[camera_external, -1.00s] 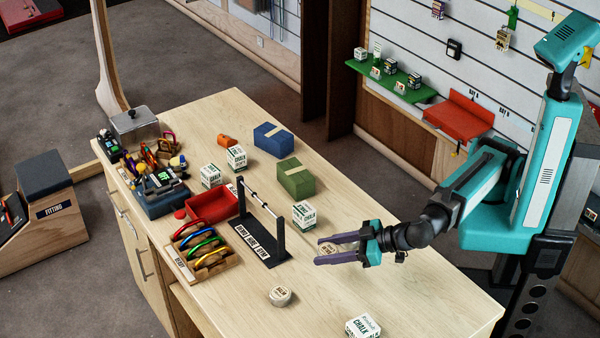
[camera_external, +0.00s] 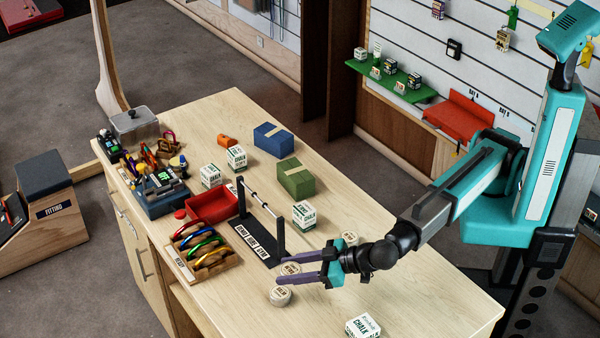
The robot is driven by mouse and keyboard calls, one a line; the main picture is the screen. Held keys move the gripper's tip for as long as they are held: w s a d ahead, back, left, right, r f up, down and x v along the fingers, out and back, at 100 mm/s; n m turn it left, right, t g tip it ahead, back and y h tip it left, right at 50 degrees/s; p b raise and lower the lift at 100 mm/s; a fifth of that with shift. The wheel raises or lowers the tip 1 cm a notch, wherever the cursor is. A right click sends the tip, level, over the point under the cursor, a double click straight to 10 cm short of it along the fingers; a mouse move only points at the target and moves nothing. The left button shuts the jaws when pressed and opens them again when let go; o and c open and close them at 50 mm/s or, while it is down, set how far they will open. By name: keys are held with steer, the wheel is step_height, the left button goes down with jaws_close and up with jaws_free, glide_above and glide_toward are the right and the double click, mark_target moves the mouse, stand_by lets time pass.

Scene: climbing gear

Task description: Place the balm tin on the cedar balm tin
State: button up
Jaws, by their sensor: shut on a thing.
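My gripper (camera_external: 278,270) is shut on a small round pale tin (camera_external: 291,268), which sits between its two purple fingers. A second round pale tin (camera_external: 280,296) stands on the bench just in front of the lower finger, slightly lower in the picture than the held tin. A third round tin (camera_external: 349,238) stands on the bench behind the gripper. The labels are too small to tell which is the cedar one. The height of the held tin above the bench is hard to judge.
A black rod stand (camera_external: 262,245) is just left of the gripper. White chalk boxes stand behind it (camera_external: 304,215) and at the front edge (camera_external: 363,326). A wooden rack (camera_external: 207,255) of coloured carabiners lies further left.

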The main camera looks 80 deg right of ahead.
mark_target(280, 292)
steer(key=shift+w+a+f+p, duration=0.15)
steer(key=shift+w+a+p, duration=0.25)
steer(key=shift+w+a, duration=0.8)
steer(key=shift+d+f, duration=0.1)
steer(key=shift+f+p, duration=0.75)
steer(key=shift+f, duration=0.9)
steer(key=shift+f, duration=0.2)
steer(key=o, duration=1.1)
steer(key=shift+r, duration=0.25)
